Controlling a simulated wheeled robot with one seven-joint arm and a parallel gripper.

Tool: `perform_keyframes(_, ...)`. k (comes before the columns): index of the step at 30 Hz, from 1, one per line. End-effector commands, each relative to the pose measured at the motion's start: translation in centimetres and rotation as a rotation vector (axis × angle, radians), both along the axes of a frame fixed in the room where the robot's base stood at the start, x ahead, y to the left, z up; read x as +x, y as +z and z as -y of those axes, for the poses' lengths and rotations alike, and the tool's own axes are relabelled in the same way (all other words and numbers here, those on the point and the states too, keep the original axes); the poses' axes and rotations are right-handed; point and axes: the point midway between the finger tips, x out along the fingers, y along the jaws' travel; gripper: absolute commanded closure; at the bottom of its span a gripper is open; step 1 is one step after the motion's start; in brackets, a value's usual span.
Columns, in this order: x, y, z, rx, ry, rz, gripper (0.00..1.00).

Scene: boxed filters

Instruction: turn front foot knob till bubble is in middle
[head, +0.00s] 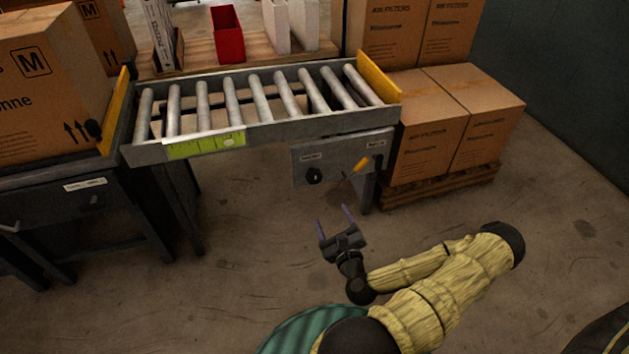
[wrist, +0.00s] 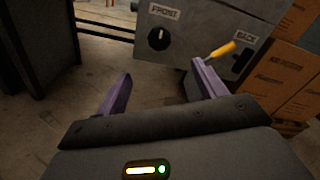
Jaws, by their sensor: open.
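The front foot knob (head: 314,176) is a black round knob on the grey panel (head: 335,156) under the roller conveyor. In the wrist view the knob (wrist: 158,39) sits below a label reading FRONT, with a light mark on its face. The bubble level (head: 207,144) is a yellow-green strip on the conveyor's front rail. A pale round spot, seemingly the bubble, lies right of its middle. My gripper (head: 335,223) is open and empty, below and in front of the panel. Its purple fingers (wrist: 161,90) point toward the panel, apart from the knob.
A yellow-handled lever (wrist: 222,50) sticks out near the BACK label, close to the right finger. Boxes on a pallet (head: 440,190) stand to the right. A large carton (head: 45,90) rests on the left table. The floor before the panel is clear.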

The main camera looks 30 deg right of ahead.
Motion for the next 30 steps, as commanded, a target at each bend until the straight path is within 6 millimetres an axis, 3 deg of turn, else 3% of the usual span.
perform_keyframes(5,0.3,0.0,0.0,-0.003,0.002,-0.002,0.30)
perform_keyframes(11,2.2,-0.3,0.6,-0.006,0.003,-0.002,0.30)
perform_keyframes(30,13.0,-0.4,3.8,-0.007,0.004,-0.002,0.30)
